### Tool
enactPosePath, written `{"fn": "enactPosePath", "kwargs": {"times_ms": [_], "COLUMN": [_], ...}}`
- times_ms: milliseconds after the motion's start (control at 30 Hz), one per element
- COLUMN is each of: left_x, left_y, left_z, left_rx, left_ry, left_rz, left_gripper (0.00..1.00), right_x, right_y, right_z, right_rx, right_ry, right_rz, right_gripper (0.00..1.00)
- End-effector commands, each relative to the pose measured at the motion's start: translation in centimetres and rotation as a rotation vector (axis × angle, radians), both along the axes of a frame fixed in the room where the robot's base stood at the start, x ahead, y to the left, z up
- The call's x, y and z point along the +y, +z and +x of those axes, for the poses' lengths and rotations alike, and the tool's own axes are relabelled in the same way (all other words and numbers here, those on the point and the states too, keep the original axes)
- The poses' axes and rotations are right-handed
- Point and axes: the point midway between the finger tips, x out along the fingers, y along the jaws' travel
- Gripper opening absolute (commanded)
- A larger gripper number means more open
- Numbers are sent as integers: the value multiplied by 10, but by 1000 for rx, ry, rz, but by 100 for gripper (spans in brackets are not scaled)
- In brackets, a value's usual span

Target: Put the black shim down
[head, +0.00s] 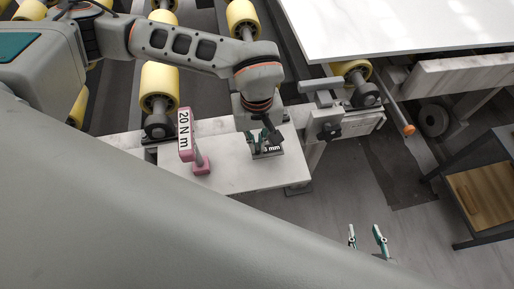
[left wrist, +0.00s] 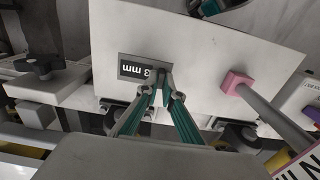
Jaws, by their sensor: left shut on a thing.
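The black shim (head: 274,154) is a small, flat dark plate with a "3 mm" label. It is at the right part of a small white slab (head: 235,178). My left gripper (head: 264,137) is above it, with its fingertips shut on the shim's edge. In the left wrist view the shim (left wrist: 128,69) lies flat over the slab (left wrist: 215,60), just beyond the fingertips (left wrist: 162,84). I cannot tell whether it touches the slab. My right gripper (head: 366,238) shows at the bottom of the head view, fingers apart and empty, away from the slab.
A pink-ended tool (head: 201,163) with a "20 N m" tag (head: 184,130) is at the slab's left part. A black-knobbed clamp (head: 328,128) is just right of the slab. Yellow rollers (head: 159,85) are behind. A large white slab (head: 400,25) fills the back right.

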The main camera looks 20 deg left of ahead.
Motion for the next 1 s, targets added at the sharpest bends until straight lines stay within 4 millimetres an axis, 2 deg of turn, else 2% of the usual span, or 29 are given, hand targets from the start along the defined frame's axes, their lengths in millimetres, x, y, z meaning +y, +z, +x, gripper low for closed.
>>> {"fn": "enactPosePath", "kwargs": {"times_ms": [100,200,600,633,667,1000], "left_x": [0,0,0,0,0,0], "left_y": [-22,-33,-36,-36,-36,-35], "left_z": [-2,-1,-1,-1,-1,-1], "left_rx": [7,5,2,1,1,1], "left_ry": [0,1,-1,-1,-1,-1], "left_rz": [0,0,1,0,0,0], "left_gripper": [0,0,0,14,22,23], "right_x": [-1,-2,-2,-2,-2,-2], "right_y": [-6,-9,-9,-9,-9,-9], "right_z": [-3,-4,-4,-4,-4,-4], "right_rx": [8,13,13,12,12,11], "right_ry": [1,1,0,0,0,0], "right_rz": [-4,-7,-8,-8,-8,-7], "right_gripper": [40,40,40,40,40,40]}}
